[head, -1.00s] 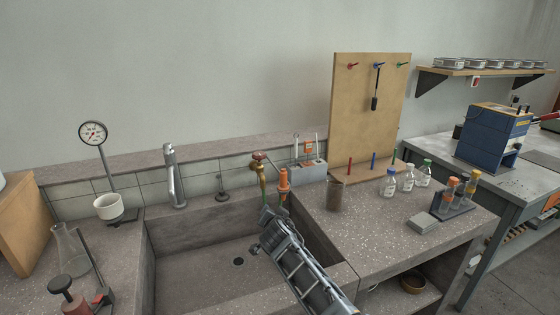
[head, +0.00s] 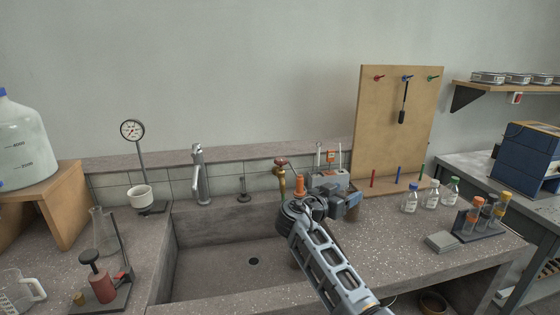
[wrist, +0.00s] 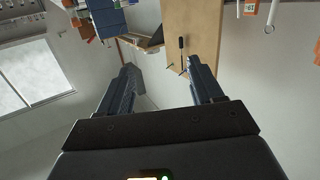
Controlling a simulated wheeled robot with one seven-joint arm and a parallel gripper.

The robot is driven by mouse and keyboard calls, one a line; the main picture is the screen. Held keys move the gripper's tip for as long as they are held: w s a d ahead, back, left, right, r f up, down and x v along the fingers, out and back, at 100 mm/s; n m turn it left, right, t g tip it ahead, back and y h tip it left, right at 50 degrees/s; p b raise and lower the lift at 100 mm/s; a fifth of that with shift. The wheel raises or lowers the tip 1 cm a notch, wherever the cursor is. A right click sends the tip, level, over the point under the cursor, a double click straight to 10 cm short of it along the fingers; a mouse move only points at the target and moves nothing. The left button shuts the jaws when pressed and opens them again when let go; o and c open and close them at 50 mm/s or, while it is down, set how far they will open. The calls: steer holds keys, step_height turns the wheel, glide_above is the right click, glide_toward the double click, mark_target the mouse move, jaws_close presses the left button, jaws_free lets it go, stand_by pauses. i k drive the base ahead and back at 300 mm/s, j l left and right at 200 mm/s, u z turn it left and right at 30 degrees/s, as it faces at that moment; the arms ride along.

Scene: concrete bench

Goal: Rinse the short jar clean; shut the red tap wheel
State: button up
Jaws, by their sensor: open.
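The red tap wheel (head: 281,161) sits on top of a brass tap (head: 282,183) at the back right of the sink (head: 215,265). Whether its valve is open cannot be told, and no water stream shows. My gripper (head: 347,203) is over the bench just right of the sink, to the right of the wheel and apart from it. In the wrist view my gripper (wrist: 160,72) has its two fingers spread with nothing between them. A small brownish jar stood on this part of the bench in the earlier head view; my gripper now mostly hides that spot.
A grey tap (head: 200,175) stands behind the sink. An orange-topped fitting (head: 299,186) is beside the brass tap. Capped bottles (head: 431,195) and a tube rack (head: 480,228) stand right; a pegboard (head: 385,125) rises behind. The sink floor looks empty.

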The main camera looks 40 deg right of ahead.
mark_target(281, 162)
steer(key=i, duration=1.2)
